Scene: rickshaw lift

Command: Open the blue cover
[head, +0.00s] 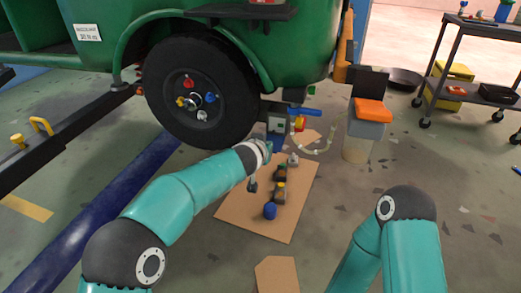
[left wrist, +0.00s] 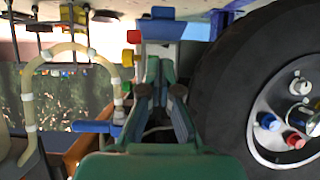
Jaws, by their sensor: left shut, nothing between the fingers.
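A grey box (head: 277,116) sits under the green vehicle body, just right of the big wheel, with a blue bar (head: 304,112) and red and yellow parts on its side. Which blue part is the cover is unclear.
The wheel (head: 196,98) stands close beside my left gripper. A cardboard sheet (head: 266,205) with several small parts lies on the floor. A pale curved hose (head: 319,150) hangs near a bucket with an orange top (head: 372,110). A black cart (head: 470,70) stands at right.

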